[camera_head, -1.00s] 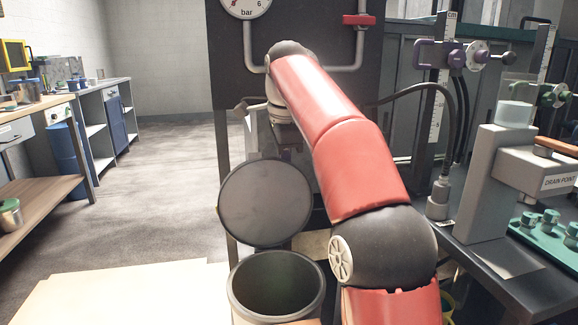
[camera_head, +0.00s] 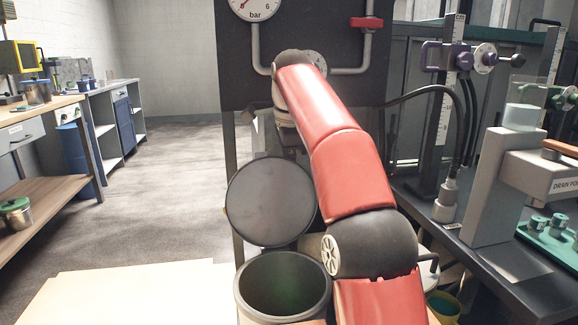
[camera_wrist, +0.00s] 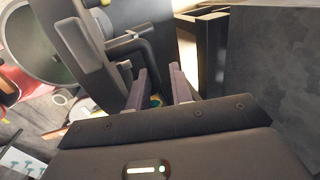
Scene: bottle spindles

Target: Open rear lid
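A round grey lid (camera_head: 270,202) stands upright, open, at the back of a dark round bin (camera_head: 283,288) in the head view. My red arm reaches over and past this bin toward the dark panel, and its far end hides much of what lies behind. My gripper (camera_wrist: 162,82) shows in the wrist view with its two fingers apart and nothing clearly between them. A dark bent bar (camera_wrist: 150,52) is just beyond the fingers; I cannot tell whether it touches them. I cannot tell which lid is the rear one.
A dark panel with a pressure gauge (camera_head: 254,8) and a red valve (camera_head: 366,23) stands ahead. A bench with a grey drain stand (camera_head: 492,190) is close on the right. Open floor (camera_head: 170,175) lies to the left, before a wooden workbench (camera_head: 40,185).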

